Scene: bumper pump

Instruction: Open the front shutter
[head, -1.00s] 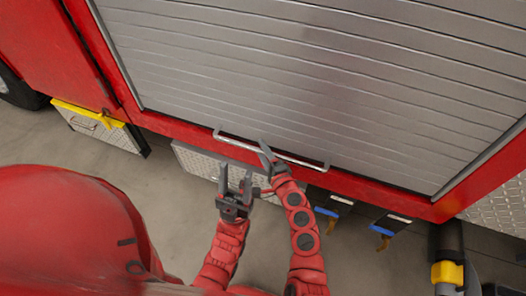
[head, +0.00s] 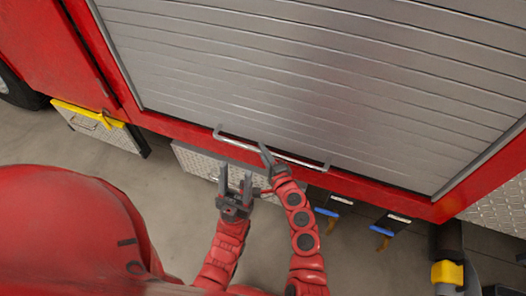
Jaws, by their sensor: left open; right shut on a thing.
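The front shutter (head: 310,85) is a grey slatted metal panel in a red frame, and it is down. A pale bar handle (head: 303,162) runs along its lower edge. My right gripper (head: 266,153) is at the middle of this handle and shut on it; the fingertips partly hide the bar there. My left gripper (head: 236,182) is open and empty, with its two fingers pointing up in the picture. It is below and left of the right gripper, apart from the handle.
A tread-plate box with a yellow edge (head: 97,124) is at the left. Another tread-plate panel (head: 195,160) sits below the shutter. Blue-edged dark steps (head: 328,210) and a yellow-collared pipe (head: 447,272) are at the right. Bare floor (head: 160,200) lies at the left.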

